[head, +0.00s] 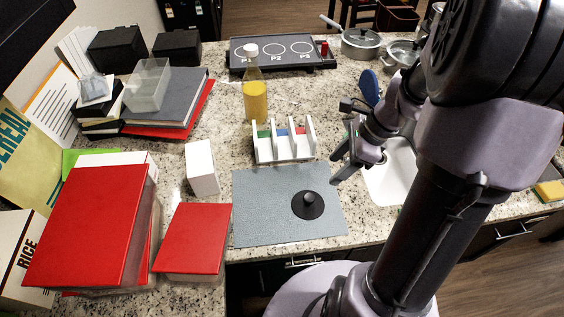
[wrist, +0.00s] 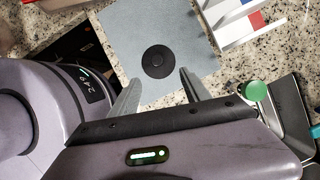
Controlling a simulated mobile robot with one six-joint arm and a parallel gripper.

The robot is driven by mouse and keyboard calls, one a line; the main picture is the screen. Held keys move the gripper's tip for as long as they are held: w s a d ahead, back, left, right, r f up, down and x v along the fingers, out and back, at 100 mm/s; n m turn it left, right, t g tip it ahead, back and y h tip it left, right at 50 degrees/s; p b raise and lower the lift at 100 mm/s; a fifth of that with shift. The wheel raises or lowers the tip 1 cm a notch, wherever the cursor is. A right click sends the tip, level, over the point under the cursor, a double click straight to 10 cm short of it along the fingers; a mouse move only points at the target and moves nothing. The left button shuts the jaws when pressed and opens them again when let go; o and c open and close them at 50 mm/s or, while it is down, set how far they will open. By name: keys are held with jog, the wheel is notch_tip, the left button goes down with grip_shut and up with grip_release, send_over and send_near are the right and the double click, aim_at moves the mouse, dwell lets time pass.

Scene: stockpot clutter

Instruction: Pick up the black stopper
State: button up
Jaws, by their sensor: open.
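The black stopper (head: 307,205) is a round flat disc with a small knob on top. It lies on the grey mat (head: 262,215) on the counter, right of the mat's middle. In the wrist view the stopper (wrist: 158,62) shows whole, ahead of the fingertips and between their lines. My gripper (head: 340,166) is above the counter, up and to the right of the stopper, apart from it. In the wrist view my gripper (wrist: 160,78) has its two fingers spread wide, with nothing between them.
A white rack (head: 284,142) stands just behind the mat. A white box (head: 202,168) and a red box (head: 194,238) are to the left. A bottle of yellow liquid (head: 255,95) stands behind the rack. The white sink (head: 392,185) is to the right. The mat around the stopper is clear.

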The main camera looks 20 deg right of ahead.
jog(key=b, duration=0.4)
send_over(310, 197)
jog(key=s+d, duration=0.1)
jog(key=d, duration=0.2)
jog(key=f, duration=0.9)
jog(key=shift+a+f, duration=0.2)
jog(key=shift+a, duration=0.05)
jog(key=x, duration=0.2)
jog(key=b+x, duration=0.1)
jog(key=x, duration=0.1)
jog(key=b+x, duration=0.1)
jog(key=x, duration=0.1)
jog(key=shift+a, duration=0.4)
jog(key=shift+r, duration=0.15)
grip_shut()
